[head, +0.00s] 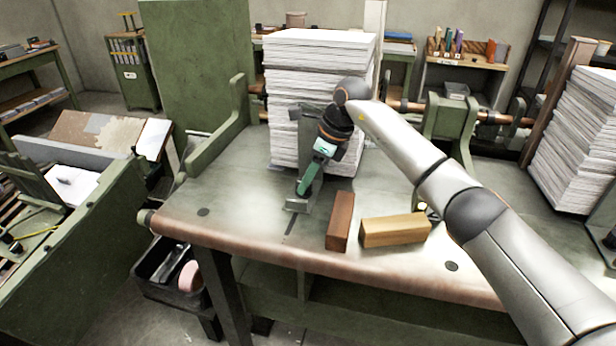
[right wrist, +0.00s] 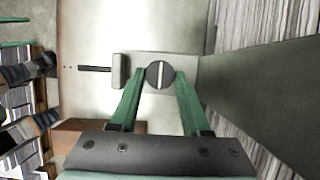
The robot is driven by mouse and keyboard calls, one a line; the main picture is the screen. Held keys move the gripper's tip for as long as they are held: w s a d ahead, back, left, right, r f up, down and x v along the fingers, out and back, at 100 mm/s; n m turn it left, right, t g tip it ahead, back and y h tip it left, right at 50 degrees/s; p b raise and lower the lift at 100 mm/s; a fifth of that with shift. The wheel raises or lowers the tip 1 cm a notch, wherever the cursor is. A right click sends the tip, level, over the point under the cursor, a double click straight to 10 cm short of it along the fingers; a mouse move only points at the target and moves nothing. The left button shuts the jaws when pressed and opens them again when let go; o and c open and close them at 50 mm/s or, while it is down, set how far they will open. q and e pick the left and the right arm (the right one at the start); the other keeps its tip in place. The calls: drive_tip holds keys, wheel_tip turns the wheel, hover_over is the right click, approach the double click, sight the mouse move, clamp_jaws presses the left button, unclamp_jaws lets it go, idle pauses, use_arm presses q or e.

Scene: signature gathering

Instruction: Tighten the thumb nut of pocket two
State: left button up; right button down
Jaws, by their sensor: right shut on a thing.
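My right gripper (head: 305,186) reaches down to the metal bench top, beside the tall paper stack (head: 318,60). Its green fingers, also in the right wrist view (right wrist: 159,82), are shut on a round dark thumb nut (right wrist: 158,74) with a pale slot line across its face. The nut sits on a light metal plate (right wrist: 185,68); a small upright block (right wrist: 119,71) stands close to its left. In the head view the fingers hide the nut, and a small metal bracket (head: 297,205) shows below them. No pocket number is readable. My left gripper is out of view.
A dark red-brown block (head: 340,222) and a light wooden block (head: 395,231) lie on the bench right of the gripper. Green uprights (head: 215,135) flank the bench. The front left of the bench top (head: 225,205) is clear. Another paper stack (head: 575,140) stands at far right.

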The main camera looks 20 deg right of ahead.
drive_tip(key=m+t+h, duration=0.1)
drive_tip(key=m, duration=0.3)
drive_tip(key=shift+a+r+p, duration=0.1)
drive_tip(key=shift+p, duration=0.25)
drive_tip(key=m, duration=0.1)
drive_tip(key=m+h, duration=0.1)
drive_tip(key=m, duration=0.1)
drive_tip(key=shift+s+a+m+t, duration=0.2)
drive_tip(key=shift+m+t, duration=0.1)
drive_tip(key=shift+t, duration=0.1)
drive_tip(key=m+h, duration=0.1)
drive_tip(key=m, duration=0.1)
drive_tip(key=shift+a+m+b, duration=0.1)
drive_tip(key=shift+m+b, duration=0.2)
drive_tip(key=shift+b, duration=0.1)
drive_tip(key=m+h, duration=0.1)
drive_tip(key=m, duration=0.1)
drive_tip(key=m+h+b, duration=0.1)
drive_tip(key=m, duration=0.1)
drive_tip(key=shift+w+a+m, duration=0.1)
drive_tip(key=shift+a+m, duration=0.1)
drive_tip(key=shift+m, duration=0.1)
drive_tip(key=shift+a+m+h+b, duration=0.1)
drive_tip(key=shift+m+h+b, duration=0.45)
drive_tip(key=shift+m, duration=0.85)
drive_tip(key=shift+g, duration=0.3)
drive_tip(key=shift+m, duration=0.3)
